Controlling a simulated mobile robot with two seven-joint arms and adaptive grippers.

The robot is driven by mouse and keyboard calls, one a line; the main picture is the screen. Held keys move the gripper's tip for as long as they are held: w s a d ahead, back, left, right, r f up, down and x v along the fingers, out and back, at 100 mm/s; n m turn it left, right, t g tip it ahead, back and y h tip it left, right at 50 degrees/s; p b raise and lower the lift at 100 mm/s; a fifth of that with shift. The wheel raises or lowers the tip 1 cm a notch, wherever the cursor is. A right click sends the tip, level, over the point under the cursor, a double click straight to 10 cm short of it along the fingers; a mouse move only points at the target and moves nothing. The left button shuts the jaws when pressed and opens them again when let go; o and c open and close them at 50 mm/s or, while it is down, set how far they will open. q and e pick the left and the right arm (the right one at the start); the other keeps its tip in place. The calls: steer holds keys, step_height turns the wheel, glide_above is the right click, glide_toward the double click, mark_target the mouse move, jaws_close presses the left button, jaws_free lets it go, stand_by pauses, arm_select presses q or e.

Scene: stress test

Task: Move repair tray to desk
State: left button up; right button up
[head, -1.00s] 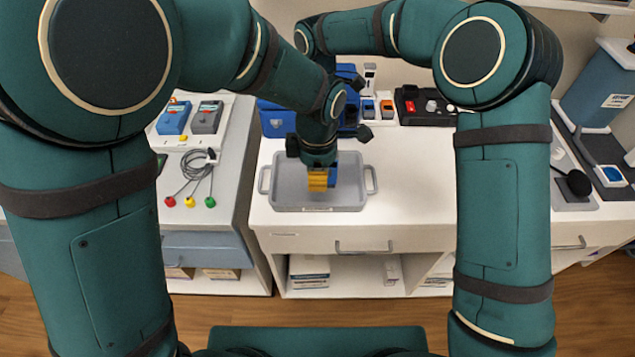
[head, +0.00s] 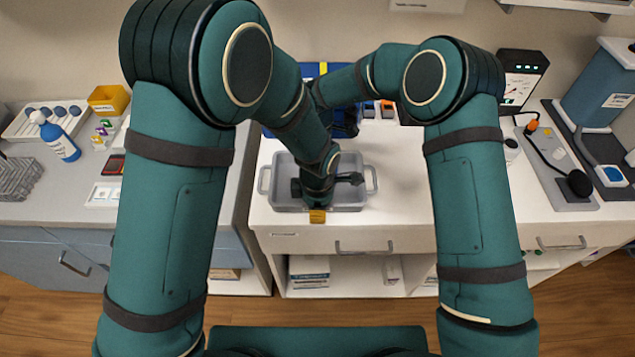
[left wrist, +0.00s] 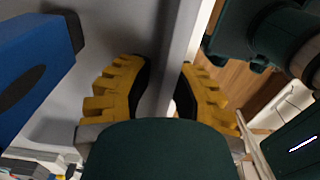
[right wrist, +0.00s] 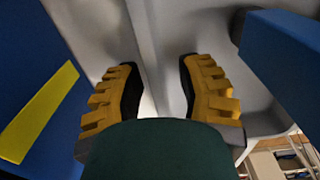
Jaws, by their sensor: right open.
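The grey repair tray (head: 281,172) with side handles sits on the white counter. My left gripper (head: 317,215) is low at its front rim. In the left wrist view my left gripper (left wrist: 165,85) has its fingers on either side of a pale rim; whether they press on it is unclear. In the right wrist view my right gripper (right wrist: 159,85) is open, with a grey wall edge running between its fingers. A blue object (left wrist: 35,65) shows in the left wrist view. My right gripper is hidden behind my left arm in the head view.
A blue bag with a yellow stripe (right wrist: 40,112) stands close to my right gripper. Clear counter (head: 405,185) lies right of the tray. A device with a cable (head: 567,170) is farther right. A blue bottle (head: 60,140) and a yellow bin (head: 108,99) stand on the left counter.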

arm_select(q)
steer(key=shift+f, duration=0.1)
steer(key=shift+c, duration=0.3)
arm_select(e)
steer(key=shift+c, duration=0.3)
arm_select(q)
jaws_close()
arm_select(e)
jaws_close()
arm_select(q)
steer(key=shift+s, duration=0.1)
